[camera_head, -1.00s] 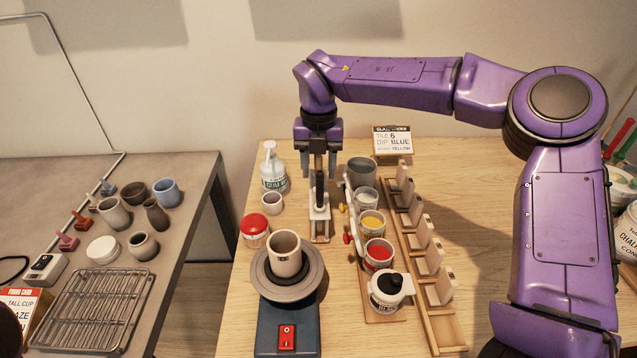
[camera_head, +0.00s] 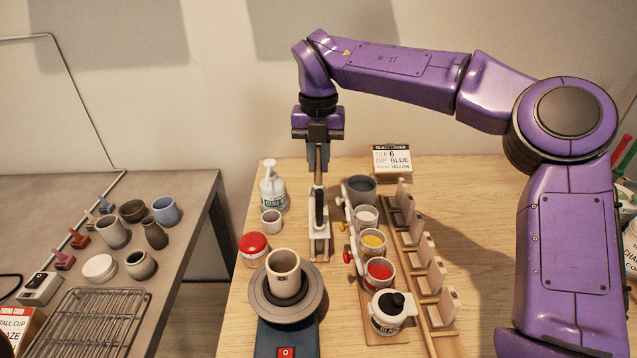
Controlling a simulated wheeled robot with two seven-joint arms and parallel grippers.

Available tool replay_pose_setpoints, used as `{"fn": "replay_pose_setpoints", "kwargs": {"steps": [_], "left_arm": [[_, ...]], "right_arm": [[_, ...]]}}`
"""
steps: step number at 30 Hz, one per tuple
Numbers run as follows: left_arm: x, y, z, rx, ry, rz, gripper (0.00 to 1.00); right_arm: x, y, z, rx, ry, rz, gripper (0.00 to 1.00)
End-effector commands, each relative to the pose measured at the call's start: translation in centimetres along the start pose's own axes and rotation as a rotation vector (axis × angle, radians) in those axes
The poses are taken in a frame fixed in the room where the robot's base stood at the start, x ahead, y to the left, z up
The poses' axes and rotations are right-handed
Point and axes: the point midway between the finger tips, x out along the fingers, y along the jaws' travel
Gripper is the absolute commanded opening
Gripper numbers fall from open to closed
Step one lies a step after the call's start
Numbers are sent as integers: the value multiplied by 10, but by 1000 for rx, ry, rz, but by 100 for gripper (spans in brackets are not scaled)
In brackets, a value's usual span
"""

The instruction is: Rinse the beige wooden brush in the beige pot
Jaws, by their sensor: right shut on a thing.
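My right gripper (camera_head: 318,168) hangs above the narrow white stand (camera_head: 319,247). It is shut on the upright beige wooden handle of the brush (camera_head: 318,179). A black part shows directly below the handle, at the stand; I cannot tell whether it belongs to the brush or whether the brush is clear of the stand. My left gripper is not in view.
Right of the stand are a grey pot (camera_head: 361,189), a yellow paint jar (camera_head: 373,243), a red paint jar (camera_head: 379,273) and a rack of tiles (camera_head: 420,268). A pump bottle (camera_head: 272,190), small cup (camera_head: 271,222) and red-lidded jar (camera_head: 253,249) stand left. Bare wood lies right of the rack.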

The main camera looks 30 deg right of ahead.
Motion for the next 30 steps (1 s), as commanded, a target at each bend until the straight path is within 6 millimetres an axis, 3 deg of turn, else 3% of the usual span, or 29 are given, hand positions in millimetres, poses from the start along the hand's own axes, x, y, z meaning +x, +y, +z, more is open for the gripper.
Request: {"fn": "replay_pose_setpoints", "kwargs": {"steps": [3,6,22,26,30], "left_arm": [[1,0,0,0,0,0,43],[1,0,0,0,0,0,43],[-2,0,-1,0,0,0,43],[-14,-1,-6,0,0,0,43],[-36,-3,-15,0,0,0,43]], "right_arm": [[-23,0,0,1,-2,0,0],[-33,0,0,1,1,0,0],[-36,0,0,0,2,0,0],[-42,-5,4,14,3,0,0],[-49,-26,28,103,4,0,0]]}}
